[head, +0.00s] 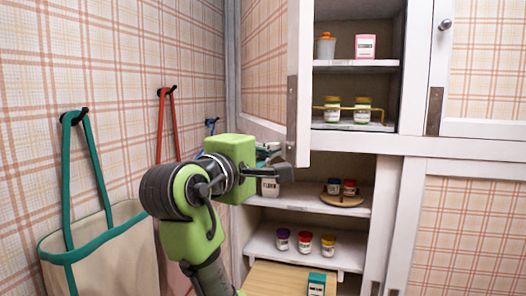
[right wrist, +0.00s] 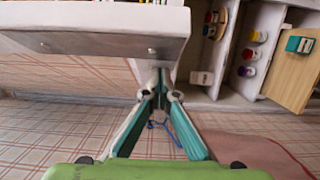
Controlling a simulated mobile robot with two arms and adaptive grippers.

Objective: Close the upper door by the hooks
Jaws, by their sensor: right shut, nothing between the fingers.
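The upper door by the hooks (head: 300,72) stands open in the head view, with its plaid panel towards the left wall and its white edge facing me. In the right wrist view the white door slab (right wrist: 95,32) lies across the top left. My right gripper (head: 280,162) is just below the door's lower edge in the head view. In the right wrist view its fingers (right wrist: 162,85) meet at the tips, empty, close to the slab; I cannot tell whether they touch it. My left gripper is not in view.
Bags or aprons hang from wall hooks by teal (head: 70,160), red (head: 170,125) and blue (head: 211,123) straps at left. Upper shelves (head: 350,65) and lower shelves (head: 350,250) hold jars and boxes. A shut upper door (head: 490,70) is at right.

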